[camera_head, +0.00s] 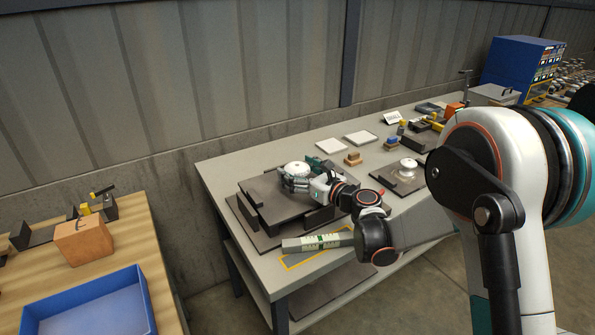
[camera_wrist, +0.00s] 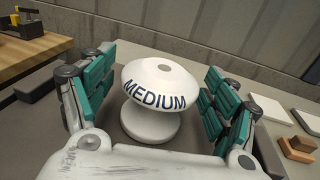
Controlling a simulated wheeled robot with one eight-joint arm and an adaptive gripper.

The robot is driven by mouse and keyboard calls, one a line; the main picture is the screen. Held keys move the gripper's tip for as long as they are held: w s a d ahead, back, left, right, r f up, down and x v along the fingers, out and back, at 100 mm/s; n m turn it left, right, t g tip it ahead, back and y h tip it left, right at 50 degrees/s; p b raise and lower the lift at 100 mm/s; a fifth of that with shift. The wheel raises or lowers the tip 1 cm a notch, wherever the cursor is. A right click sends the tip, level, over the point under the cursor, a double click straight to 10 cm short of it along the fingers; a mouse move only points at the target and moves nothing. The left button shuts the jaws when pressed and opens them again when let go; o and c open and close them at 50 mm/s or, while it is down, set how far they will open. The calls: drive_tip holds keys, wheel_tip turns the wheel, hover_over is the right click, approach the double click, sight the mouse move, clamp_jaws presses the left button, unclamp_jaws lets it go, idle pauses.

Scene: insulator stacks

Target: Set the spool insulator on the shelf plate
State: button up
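A white spool insulator (camera_wrist: 160,88) marked MEDIUM stands upright between my fingers in the wrist view. It also shows in the head view (camera_head: 297,168), above a dark raised plate (camera_head: 262,207) on the bench. I cannot tell for certain which dark plate is the shelf plate.
Another white insulator (camera_head: 408,163) stands on a dark plate at the right. Pale tiles (camera_head: 318,146) and wooden blocks (camera_head: 352,158) lie behind my gripper. A blue tray (camera_head: 90,305) is on the left table.

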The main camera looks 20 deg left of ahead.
drive_tip(key=p+v, duration=0.3)
drive_tip(key=v, duration=0.9)
drive_tip(key=shift+p, duration=0.4)
drive_tip(key=shift+w+d+r, duration=0.1)
